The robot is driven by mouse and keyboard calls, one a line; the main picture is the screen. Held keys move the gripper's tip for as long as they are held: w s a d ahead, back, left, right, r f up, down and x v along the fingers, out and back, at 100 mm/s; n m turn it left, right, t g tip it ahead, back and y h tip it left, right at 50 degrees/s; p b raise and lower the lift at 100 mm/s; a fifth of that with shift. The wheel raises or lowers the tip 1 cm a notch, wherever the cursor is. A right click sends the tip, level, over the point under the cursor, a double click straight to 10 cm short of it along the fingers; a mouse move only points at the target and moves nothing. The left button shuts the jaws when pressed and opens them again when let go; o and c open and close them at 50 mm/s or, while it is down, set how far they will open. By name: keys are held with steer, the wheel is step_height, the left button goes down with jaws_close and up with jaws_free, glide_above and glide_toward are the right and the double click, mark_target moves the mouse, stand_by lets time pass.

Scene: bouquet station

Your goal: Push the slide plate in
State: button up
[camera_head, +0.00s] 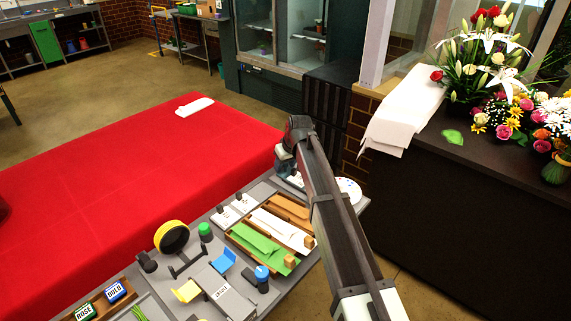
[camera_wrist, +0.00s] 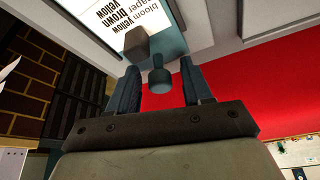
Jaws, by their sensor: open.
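My gripper (camera_wrist: 160,88) is open in the wrist view, with one finger on each side of a round dark teal knob (camera_wrist: 160,80). The knob appears between the fingers; I cannot tell whether they touch it. A grey block (camera_wrist: 137,42) and a white card with printed text (camera_wrist: 105,14) are just beyond it. I cannot tell for sure which part is the slide plate. In the head view my gripper (camera_head: 285,163) is at the far end of the grey workstation, and my arm hides part of that end.
On the workstation (camera_head: 205,285) lie trays with green (camera_head: 262,244), white (camera_head: 280,226) and brown sheets (camera_head: 292,209). A yellow-rimmed roll (camera_head: 172,237) stands left of them. A white round plate (camera_head: 348,189) lies right of my arm. The red-covered table (camera_head: 130,170) is mostly clear.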

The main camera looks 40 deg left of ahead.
steer(key=shift+c, duration=0.5)
jaws_close()
steer(key=d, duration=0.8)
steer(key=shift+d, duration=0.3)
steer(key=shift+c, duration=1)
jaws_free()
steer(key=shift+d, duration=0.1)
steer(key=o, duration=0.3)
steer(key=v, duration=1.3)
steer(key=shift+r, duration=0.4)
